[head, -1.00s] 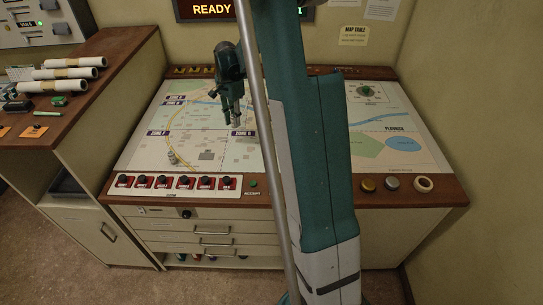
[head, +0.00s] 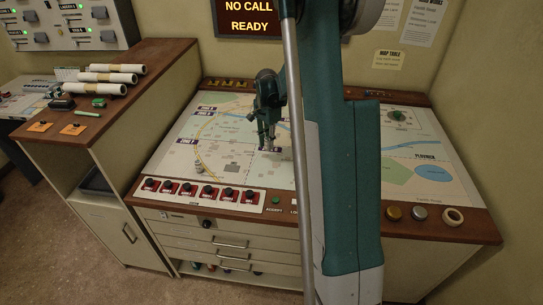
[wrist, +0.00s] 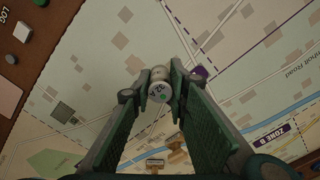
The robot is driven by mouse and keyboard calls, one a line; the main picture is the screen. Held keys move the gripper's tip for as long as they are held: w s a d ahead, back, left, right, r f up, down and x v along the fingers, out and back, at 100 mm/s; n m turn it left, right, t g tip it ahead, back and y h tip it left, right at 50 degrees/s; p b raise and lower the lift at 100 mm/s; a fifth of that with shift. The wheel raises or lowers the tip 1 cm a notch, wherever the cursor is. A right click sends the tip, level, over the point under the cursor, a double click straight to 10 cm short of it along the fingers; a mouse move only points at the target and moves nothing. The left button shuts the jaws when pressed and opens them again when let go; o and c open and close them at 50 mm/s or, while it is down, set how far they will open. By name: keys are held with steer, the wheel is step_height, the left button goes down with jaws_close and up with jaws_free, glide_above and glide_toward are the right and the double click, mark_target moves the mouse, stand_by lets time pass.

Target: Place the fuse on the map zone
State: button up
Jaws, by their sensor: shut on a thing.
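The fuse (wrist: 160,85) is a pale short cylinder with a printed end, seen between my fingertips in the wrist view. My gripper (wrist: 160,88) is shut on it. In the head view my gripper (head: 267,145) points down over the middle of the map (head: 235,165), close to a dark zone label; the fuse is hard to make out there. The map carries several zone labels, including a ZONE B label (wrist: 272,135) in the wrist view. I cannot tell whether the fuse touches the map.
Brown pieces (wrist: 177,152) show in the wrist view. A strip of black knobs (head: 200,192) lines the front edge. Rolled papers (head: 110,78) lie on the left cabinet. My arm hides the map's middle right.

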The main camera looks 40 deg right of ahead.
steer(key=shift+f, duration=1.2)
steer(key=shift+f, duration=1.9)
steer(key=shift+f+b, duration=0.2)
steer(key=shift+b, duration=0.15)
steer(key=o, duration=0.9)
steer(key=shift+r, duration=0.2)
step_height(320, 180, up, 12)
steer(key=shift+r+p, duration=0.1)
steer(key=shift+p, duration=0.5)
steer(key=shift+a, duration=0.1)
